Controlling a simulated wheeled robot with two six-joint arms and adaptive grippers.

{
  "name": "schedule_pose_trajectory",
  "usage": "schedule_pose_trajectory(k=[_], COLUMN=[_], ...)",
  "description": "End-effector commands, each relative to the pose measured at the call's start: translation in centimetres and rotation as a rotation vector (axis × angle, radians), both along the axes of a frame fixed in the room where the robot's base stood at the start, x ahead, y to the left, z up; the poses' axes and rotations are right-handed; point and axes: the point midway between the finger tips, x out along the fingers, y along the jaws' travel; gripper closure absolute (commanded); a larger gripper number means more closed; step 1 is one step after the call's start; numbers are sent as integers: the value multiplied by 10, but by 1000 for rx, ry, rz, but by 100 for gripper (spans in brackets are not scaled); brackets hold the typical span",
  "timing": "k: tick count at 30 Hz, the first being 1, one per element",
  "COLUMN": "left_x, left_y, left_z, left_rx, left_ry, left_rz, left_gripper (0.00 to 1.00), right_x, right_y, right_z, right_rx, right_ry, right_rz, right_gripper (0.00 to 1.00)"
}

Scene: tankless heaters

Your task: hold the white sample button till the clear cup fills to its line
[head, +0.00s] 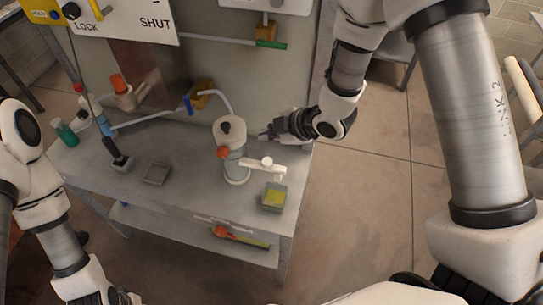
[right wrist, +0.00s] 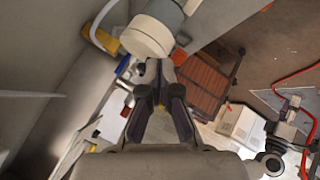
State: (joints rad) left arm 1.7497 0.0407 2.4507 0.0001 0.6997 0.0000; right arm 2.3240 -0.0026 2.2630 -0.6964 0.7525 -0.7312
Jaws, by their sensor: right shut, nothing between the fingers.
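A pale upright sampler (head: 228,133) with a black knob on top and an orange-red part on its side stands on the grey bench. A small white round button (head: 267,161) sits on a white arm at its right. A clear, pale vessel (head: 237,172) is low on the sampler; I cannot tell its line or its level. My right gripper (head: 265,132) is shut and empty, just right of the sampler's top and above the button's height. In the right wrist view its fingers (right wrist: 158,75) point toward a white cylinder (right wrist: 146,37). My left gripper is out of view.
A small green-yellow container (head: 273,198) sits at the bench's front right. A dark grey pad (head: 157,174) and a black-handled tool (head: 119,160) lie at left. Pipes with a blue valve (head: 188,105) run behind. A panel rises at the back.

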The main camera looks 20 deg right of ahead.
Motion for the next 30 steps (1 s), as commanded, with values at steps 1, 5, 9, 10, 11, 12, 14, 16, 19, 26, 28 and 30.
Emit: schedule_pose_trajectory(k=[1,5,9,10,11,12,14,16,19,26,28,30], left_x=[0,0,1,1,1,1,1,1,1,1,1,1], left_y=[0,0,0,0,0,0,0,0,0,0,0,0], left_z=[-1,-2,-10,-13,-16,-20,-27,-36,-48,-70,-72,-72], left_rx=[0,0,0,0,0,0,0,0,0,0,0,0], left_ry=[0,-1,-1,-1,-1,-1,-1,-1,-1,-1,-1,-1], left_rz=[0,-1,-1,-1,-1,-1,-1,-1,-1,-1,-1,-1], left_gripper=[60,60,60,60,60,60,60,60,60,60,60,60], right_x=[0,0,0,0,0,0,0,1,1,1,1,1], right_y=[0,0,-1,-1,-1,-1,-1,-1,-1,-1,-1,-1], right_z=[-1,-2,-12,-15,-19,-24,-33,-44,-59,-86,-89,-89], right_rx=[1,2,1,2,2,2,2,2,2,2,2,2], right_ry=[0,0,1,1,1,1,2,1,1,0,0,0], right_rz=[-1,-3,-3,-4,-4,-4,-4,-5,-5,-4,-4,-4], right_gripper=[100,100,100,100,100,100,100,100,100,100,100,100])
